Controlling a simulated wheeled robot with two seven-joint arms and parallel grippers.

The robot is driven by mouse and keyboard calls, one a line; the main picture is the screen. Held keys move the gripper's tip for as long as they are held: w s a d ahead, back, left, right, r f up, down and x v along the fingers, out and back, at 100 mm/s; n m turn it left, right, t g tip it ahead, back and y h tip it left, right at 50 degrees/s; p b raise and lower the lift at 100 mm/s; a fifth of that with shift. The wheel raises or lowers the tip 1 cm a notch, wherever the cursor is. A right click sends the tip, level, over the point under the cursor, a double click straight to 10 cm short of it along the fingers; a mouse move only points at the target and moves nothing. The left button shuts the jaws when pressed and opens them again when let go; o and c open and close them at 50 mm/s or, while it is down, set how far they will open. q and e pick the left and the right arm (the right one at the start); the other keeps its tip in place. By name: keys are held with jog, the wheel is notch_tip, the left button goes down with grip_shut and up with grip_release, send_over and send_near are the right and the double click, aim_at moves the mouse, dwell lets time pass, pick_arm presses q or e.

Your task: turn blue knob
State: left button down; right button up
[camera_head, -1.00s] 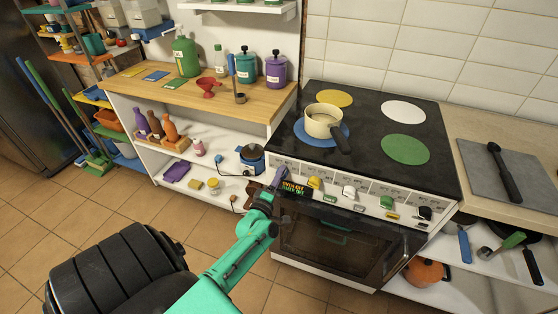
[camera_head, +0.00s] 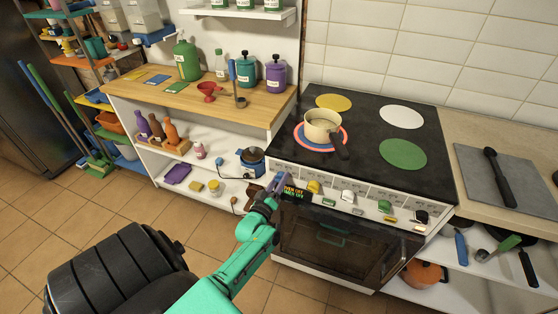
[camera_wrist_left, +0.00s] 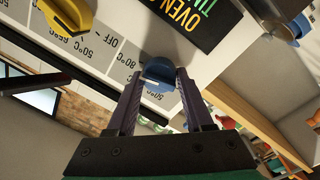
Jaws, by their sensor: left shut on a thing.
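The blue knob (camera_wrist_left: 158,71) is on the stove's white front panel, between my left gripper's two dark fingers in the left wrist view. My left gripper (camera_wrist_left: 157,82) is shut on the knob; it also shows in the head view (camera_head: 274,190), at the left end of the panel, where it hides most of the knob. The stove (camera_head: 372,112) has a black top. My right gripper is out of view.
Other knobs line the panel, above the oven door (camera_head: 335,240). A white shelf unit (camera_head: 210,150) stands to the left. The tiled floor in front is clear.

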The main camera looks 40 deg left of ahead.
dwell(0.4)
pick_arm(q)
jog(key=shift+c, duration=1.5)
grip_release()
jog(key=v, duration=1.4)
jog(key=shift+s, duration=0.3)
jog(key=shift+f, duration=0.1)
